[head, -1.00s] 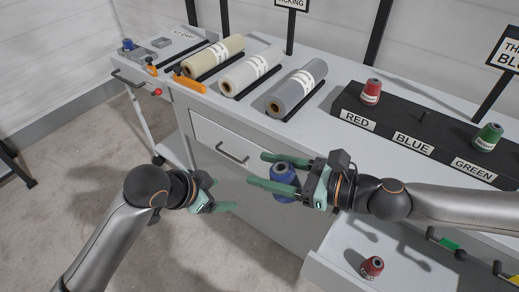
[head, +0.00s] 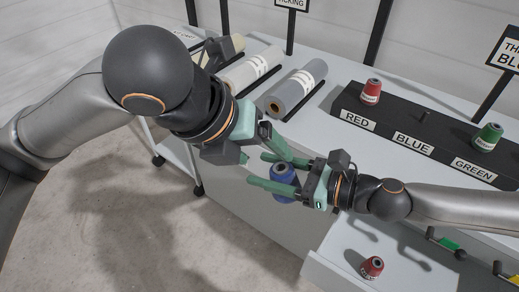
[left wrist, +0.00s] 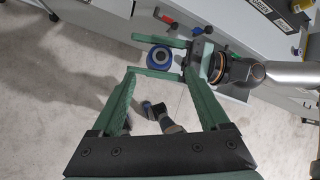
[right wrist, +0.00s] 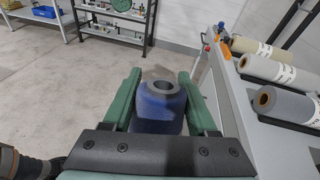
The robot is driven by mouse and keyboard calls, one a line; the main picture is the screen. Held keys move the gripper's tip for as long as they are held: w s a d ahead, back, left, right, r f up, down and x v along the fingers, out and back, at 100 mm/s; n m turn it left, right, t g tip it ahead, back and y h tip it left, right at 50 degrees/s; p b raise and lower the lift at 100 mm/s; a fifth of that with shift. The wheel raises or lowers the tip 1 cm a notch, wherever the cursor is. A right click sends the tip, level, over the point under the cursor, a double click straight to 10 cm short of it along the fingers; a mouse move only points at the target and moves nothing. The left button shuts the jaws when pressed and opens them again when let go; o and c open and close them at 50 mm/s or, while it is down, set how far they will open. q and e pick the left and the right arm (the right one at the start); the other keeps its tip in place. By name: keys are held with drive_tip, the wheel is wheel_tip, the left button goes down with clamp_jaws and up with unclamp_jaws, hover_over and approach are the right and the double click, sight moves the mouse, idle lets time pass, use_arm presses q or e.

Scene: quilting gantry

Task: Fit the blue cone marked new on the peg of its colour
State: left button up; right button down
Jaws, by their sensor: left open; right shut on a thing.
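A blue cone (head: 282,180) is between the fingers of my right gripper (head: 276,174), which is shut on it in front of the cabinet. In the right wrist view the cone (right wrist: 160,105) stands between both fingers with its open top showing; any label on it cannot be read. My left gripper (head: 257,150) is open and empty, close to the right gripper. The left wrist view shows the cone (left wrist: 159,58) from above, beyond the left fingertips and apart from them. The bare peg (head: 424,116) stands behind the BLUE label (head: 413,143) on the black rack (head: 455,130).
A red cone (head: 370,92) and a green cone (head: 487,137) stand on the rack beside the blue position. Another red cone (head: 372,267) is in the open drawer (head: 335,272) below. Grey and white rolls (head: 296,92) lie on the cabinet top, left of the rack.

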sight(281, 171)
use_arm(q)
drive_tip(key=w+d+f, duration=0.1)
drive_tip(key=f, duration=0.2)
drive_tip(key=w+d+f+m, duration=0.1)
drive_tip(key=d+f, duration=0.1)
drive_tip(key=f, duration=0.1)
drive_tip(key=w+d+f+m, duration=0.1)
drive_tip(key=f, duration=0.2)
drive_tip(key=shift+w+d+f, duration=0.2)
drive_tip(key=shift+d+f, duration=0.1)
drive_tip(key=shift+d, duration=0.1)
drive_tip(key=shift+s+d+r, duration=0.1)
drive_tip(key=c, duration=1.1)
drive_tip(key=shift+c, duration=0.3)
use_arm(e)
drive_tip(key=c, duration=0.6)
unclamp_jaws()
drive_tip(key=o, duration=0.5)
